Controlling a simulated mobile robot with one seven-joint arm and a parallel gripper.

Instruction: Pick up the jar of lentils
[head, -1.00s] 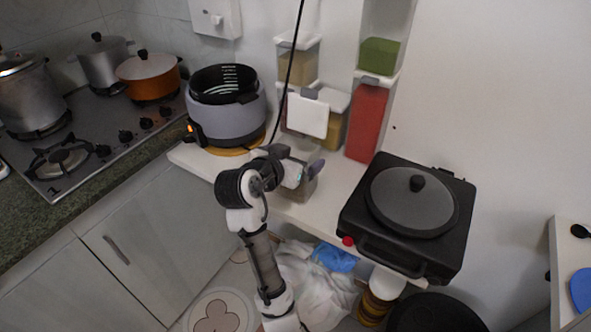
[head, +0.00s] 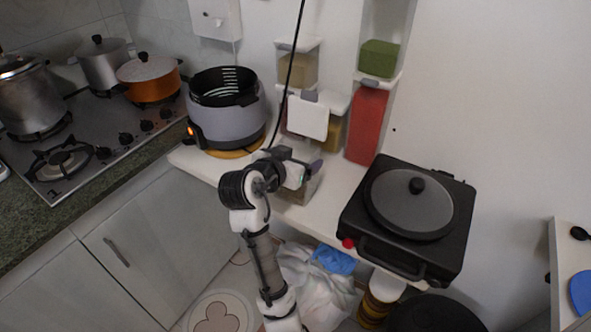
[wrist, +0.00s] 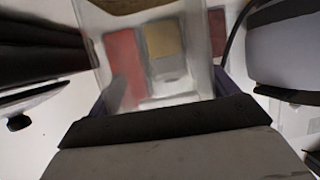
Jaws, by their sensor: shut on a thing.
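A clear jar (head: 299,193) stands at the front of the white shelf, partly hidden behind my gripper (head: 306,174). In the wrist view, the clear jar (wrist: 150,6) sits between my two dark fingers, with a brown layer at the picture's top that looks like lentils. My gripper (wrist: 168,92) is shut on this jar, one finger on each side. I cannot tell whether the jar's base touches the shelf.
A grey cooker (head: 228,118) stands to the left and a black grill with a round lid (head: 411,203) to the right. Behind are a red dispenser (head: 367,125), a yellow one (head: 331,134) and a tan one (head: 299,69). A black cable hangs close by.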

